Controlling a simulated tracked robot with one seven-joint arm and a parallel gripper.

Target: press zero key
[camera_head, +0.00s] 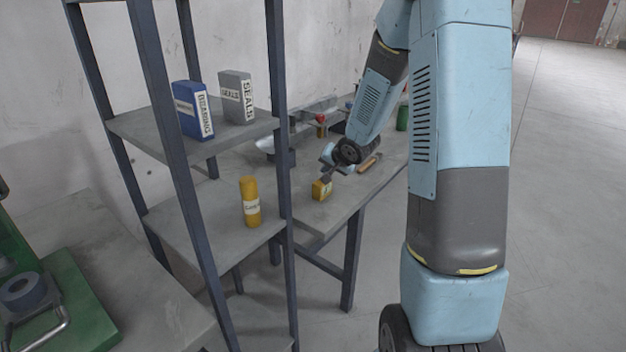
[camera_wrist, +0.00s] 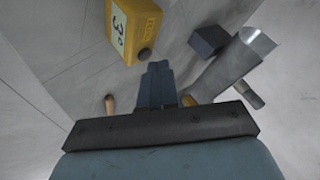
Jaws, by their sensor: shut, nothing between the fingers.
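A small yellow box (camera_head: 321,190) stands near the front edge of the workbench. In the wrist view the yellow box (camera_wrist: 130,32) shows a pale display reading "3°" and a small label I cannot read. A dark round button (camera_wrist: 145,54) is on the box, near its lower corner; I cannot tell whether it is the zero key. My gripper (camera_wrist: 156,68) is shut and empty. Its fingertips appear just below and right of the button in the wrist view, with no clear contact. In the head view my gripper (camera_head: 326,172) is just above the box.
A wood-coloured bar (camera_head: 370,163) lies right of the box. A metal pan on a dark block (camera_head: 284,158) is behind it. A shelf rack at left holds a blue box (camera_head: 192,110), a grey box (camera_head: 236,97) and a yellow cylinder (camera_head: 250,202). Open floor lies right.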

